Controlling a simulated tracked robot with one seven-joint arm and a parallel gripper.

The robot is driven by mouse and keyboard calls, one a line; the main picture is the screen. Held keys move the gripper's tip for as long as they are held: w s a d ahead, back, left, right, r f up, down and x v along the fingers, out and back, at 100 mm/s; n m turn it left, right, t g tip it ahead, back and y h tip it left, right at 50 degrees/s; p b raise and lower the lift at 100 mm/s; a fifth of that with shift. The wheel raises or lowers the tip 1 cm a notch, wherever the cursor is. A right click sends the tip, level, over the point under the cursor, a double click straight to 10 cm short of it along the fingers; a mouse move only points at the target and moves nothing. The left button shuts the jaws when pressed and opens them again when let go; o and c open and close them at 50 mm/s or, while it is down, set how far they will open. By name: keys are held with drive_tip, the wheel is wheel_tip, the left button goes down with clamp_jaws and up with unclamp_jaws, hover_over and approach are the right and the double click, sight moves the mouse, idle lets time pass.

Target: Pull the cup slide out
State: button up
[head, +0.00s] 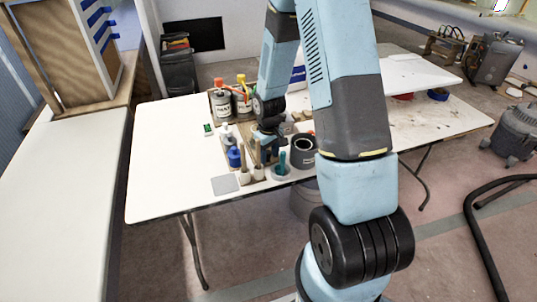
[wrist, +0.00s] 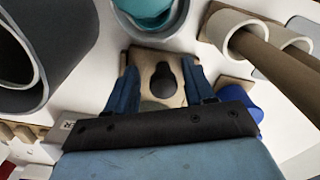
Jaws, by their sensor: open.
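A flat beige piece with a dark keyhole-shaped opening (wrist: 153,62) lies between my fingers in the wrist view; it looks like the cup slide, but I cannot be sure. My gripper (wrist: 160,88) is open, with one blue finger on each side of this piece; I cannot tell whether they touch it. A teal cup (wrist: 146,10) sits in a grey ring just beyond the piece, and also shows in the head view (head: 281,160). In the head view my gripper (head: 266,140) is low over the table among the small items, and the beige piece is largely hidden.
A dark grey cylinder (head: 303,152) stands close on the right. The white table (head: 160,150) is clear on the left.

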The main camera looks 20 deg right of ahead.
wheel_tip(320, 180, up, 14)
drive_tip(key=shift+f, duration=0.15)
idle(0.7)
idle(0.4)
drive_tip(key=s+r+m+t, duration=0.4)
drive_tip(key=s+r+t, duration=0.1)
drive_tip(key=s+r, duration=1.8)
drive_tip(key=shift+s+a+r+t, duration=0.3)
drive_tip(key=shift+a+r, duration=0.05)
drive_tip(key=shift+r, duration=0.6)
idle(0.6)
